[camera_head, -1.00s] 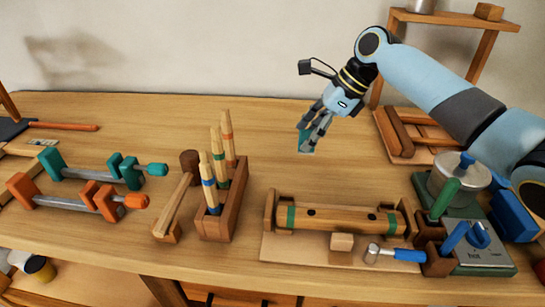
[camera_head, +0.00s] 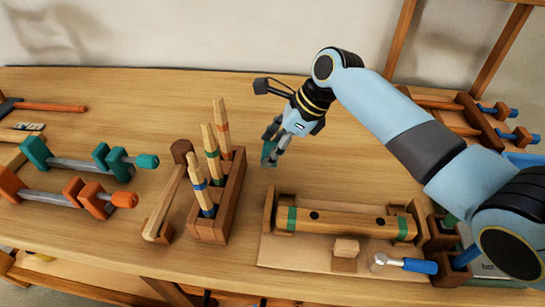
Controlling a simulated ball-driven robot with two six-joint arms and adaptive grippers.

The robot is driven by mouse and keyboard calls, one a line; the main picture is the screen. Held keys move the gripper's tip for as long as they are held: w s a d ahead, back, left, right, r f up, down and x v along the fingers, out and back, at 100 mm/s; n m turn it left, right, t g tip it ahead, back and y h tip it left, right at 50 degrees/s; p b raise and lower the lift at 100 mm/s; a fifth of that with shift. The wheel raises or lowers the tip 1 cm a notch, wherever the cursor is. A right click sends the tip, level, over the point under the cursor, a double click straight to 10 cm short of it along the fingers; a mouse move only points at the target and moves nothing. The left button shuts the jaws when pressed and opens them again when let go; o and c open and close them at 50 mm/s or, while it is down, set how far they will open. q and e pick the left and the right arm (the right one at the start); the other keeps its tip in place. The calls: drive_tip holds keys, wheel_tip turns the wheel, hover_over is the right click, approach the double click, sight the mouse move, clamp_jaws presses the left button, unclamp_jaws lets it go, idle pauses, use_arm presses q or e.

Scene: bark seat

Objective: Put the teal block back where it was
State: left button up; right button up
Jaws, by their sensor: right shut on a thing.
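The teal block (camera_head: 268,150) is between the fingers of my right gripper (camera_head: 272,148), near the middle of the bench. My right gripper is shut on it and points down and to the left. The fingers hide part of the block, and I cannot tell whether its lower end touches the bench. My left gripper does not show.
The wooden bench (camera_head: 130,95) is clear behind the block. A rack with upright chisels (camera_head: 213,227) stands to the left of the gripper, beside a mallet (camera_head: 168,195). Clamps (camera_head: 90,162) lie at the left. A wooden cradle with a banded bar (camera_head: 350,222) lies in front.

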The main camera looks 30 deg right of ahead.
drive_tip(key=shift+a+f, duration=0.1)
drive_tip(key=shift+f, duration=1.95)
drive_tip(key=o, duration=1)
drive_tip(key=shift+f, duration=0.1)
drive_tip(key=p+v, duration=0.1)
drive_tip(key=v, duration=1.1)
drive_tip(key=shift+s, duration=0.1)
